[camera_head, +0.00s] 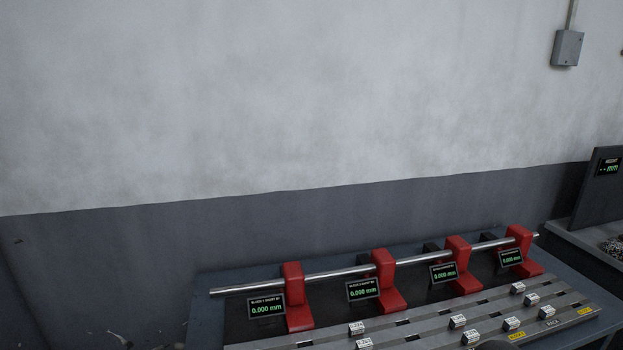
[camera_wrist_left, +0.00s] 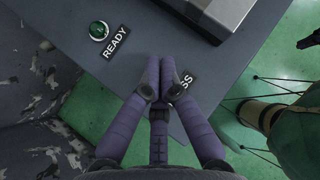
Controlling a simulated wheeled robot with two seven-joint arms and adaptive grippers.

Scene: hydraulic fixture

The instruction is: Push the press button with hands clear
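My left gripper (camera_wrist_left: 160,62) has purple fingers, and its fingertips are together with nothing seen between them. They are over the edge of a dark grey table top (camera_wrist_left: 135,25) in the left wrist view. A label ending in "SS" (camera_wrist_left: 181,88) lies just right of the fingers, which cover the rest of it. No press button shows; the fingers may hide it. I cannot tell whether they touch the surface. A green round lamp (camera_wrist_left: 98,30) sits beside a READY label (camera_wrist_left: 116,42) to the left. Neither gripper shows clearly in the head view.
In the head view, a bench fixture carries a steel bar (camera_head: 335,274) through several red blocks (camera_head: 293,297) with displays reading 0.000 mm. A grey slotted plate (camera_head: 425,342) holds small labelled blocks. A grey box-like body (camera_wrist_left: 213,15) stands on the table top behind the fingers.

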